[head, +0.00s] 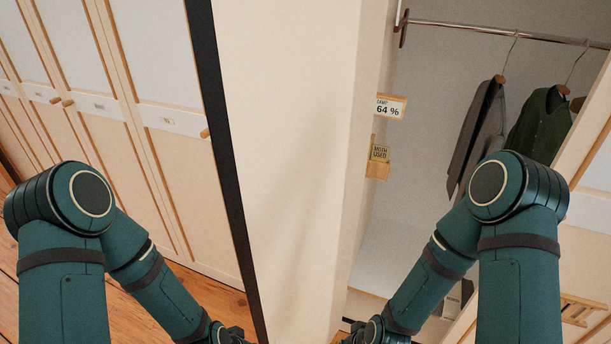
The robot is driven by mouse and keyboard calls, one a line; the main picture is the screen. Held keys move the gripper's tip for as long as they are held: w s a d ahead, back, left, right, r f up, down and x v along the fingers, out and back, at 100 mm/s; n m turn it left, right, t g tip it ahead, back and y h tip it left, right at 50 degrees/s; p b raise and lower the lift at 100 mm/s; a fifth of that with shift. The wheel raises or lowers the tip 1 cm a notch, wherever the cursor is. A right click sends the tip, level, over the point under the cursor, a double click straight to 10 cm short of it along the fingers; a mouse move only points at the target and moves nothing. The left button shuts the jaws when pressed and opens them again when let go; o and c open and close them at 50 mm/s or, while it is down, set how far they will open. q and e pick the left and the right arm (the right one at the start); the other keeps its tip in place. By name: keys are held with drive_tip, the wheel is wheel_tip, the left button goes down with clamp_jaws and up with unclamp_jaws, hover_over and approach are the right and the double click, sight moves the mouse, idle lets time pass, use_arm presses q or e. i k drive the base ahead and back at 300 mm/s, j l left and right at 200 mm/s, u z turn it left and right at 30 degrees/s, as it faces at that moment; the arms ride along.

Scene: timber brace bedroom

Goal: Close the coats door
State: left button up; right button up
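The wardrobe compartment (415,150) at the right stands open, with a grey coat (476,130) and a dark green garment (540,125) on hangers from a metal rail. A pale timber-edged door (595,160) shows at the right edge, partly cut off and partly behind my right arm; it looks like the coats door, standing open. No lettering on it can be read. My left gripper (236,336) is at the bottom edge, left of the middle panel. My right gripper (354,336) is low, in front of the opening. Both are mostly cut off, and their fingers cannot be judged.
A broad cream upright panel (290,150) with a black left edge stands between my arms. Closed pale doors (170,70) with small wooden knobs line the left. Small signs (390,107) are on the compartment's side wall. Wooden floor (215,300) shows low at left.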

sight(289, 88)
drive_tip(key=k+j+z, duration=0.15)
drive_tip(key=j, duration=0.15)
drive_tip(key=k+j+z, duration=0.15)
drive_tip(key=j+z, duration=0.2)
drive_tip(key=j, duration=0.15)
drive_tip(key=k+j+z, duration=0.2)
drive_tip(key=j+z, duration=0.2)
drive_tip(key=j, duration=0.25)
drive_tip(key=j+z, duration=0.3)
drive_tip(key=j, duration=0.15)
drive_tip(key=i+j+z, duration=0.1)
drive_tip(key=j+z, duration=0.2)
drive_tip(key=j, duration=0.15)
drive_tip(key=i+j+z, duration=0.15)
drive_tip(key=j, duration=0.25)
drive_tip(key=i+j+z, duration=0.2)
drive_tip(key=j, duration=0.2)
drive_tip(key=k+l+u, duration=0.15)
drive_tip(key=l, duration=0.2)
drive_tip(key=l+u, duration=0.2)
drive_tip(key=l, duration=0.15)
drive_tip(key=k+l+u, duration=0.15)
drive_tip(key=l, duration=0.15)
drive_tip(key=l+u, duration=0.25)
drive_tip(key=l, duration=0.4)
drive_tip(key=k+l+u, duration=0.1)
drive_tip(key=l+u, duration=0.15)
drive_tip(key=l, duration=0.35)
